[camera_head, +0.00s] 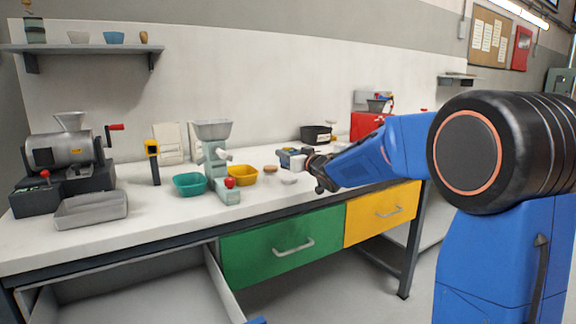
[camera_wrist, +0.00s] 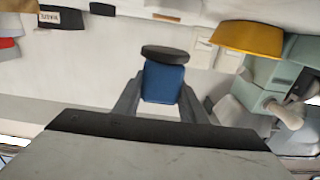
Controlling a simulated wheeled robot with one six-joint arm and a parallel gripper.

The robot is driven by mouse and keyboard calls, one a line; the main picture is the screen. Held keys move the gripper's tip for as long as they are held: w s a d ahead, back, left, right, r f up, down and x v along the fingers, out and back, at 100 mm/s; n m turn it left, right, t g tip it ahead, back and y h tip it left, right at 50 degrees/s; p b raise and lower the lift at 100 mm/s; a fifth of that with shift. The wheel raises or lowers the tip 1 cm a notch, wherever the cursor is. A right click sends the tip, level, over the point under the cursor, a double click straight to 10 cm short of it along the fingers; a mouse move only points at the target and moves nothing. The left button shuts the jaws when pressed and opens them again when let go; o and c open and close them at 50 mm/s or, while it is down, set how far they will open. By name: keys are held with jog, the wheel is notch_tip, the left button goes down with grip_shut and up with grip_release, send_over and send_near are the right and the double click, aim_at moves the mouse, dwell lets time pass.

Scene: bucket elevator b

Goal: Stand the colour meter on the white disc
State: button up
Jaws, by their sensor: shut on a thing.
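The colour meter, which I take to be the blue body with a dark round end (camera_wrist: 163,80), sits between my gripper's fingers (camera_wrist: 160,98) in the wrist view. In the head view the held meter (camera_head: 292,158) is small, blue and pale, at the tip of my gripper (camera_head: 308,163). My gripper is shut on it and holds it above the bench. A small white disc (camera_head: 288,181) lies on the bench just below the held meter. The disc cannot be made out in the wrist view.
A yellow bowl (camera_head: 243,176), a teal bowl (camera_head: 189,184) and a grey-green mill (camera_head: 216,160) stand to the left. A small brown-topped round thing (camera_head: 270,169) is beside the disc. A black box (camera_head: 316,134) stands behind. The bench front edge is close below.

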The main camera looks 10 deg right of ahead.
jog(key=shift+f, duration=1.8)
jog(key=o, duration=1.4)
jog(key=shift+f, duration=0.15)
jog(key=shift+c, duration=0.2)
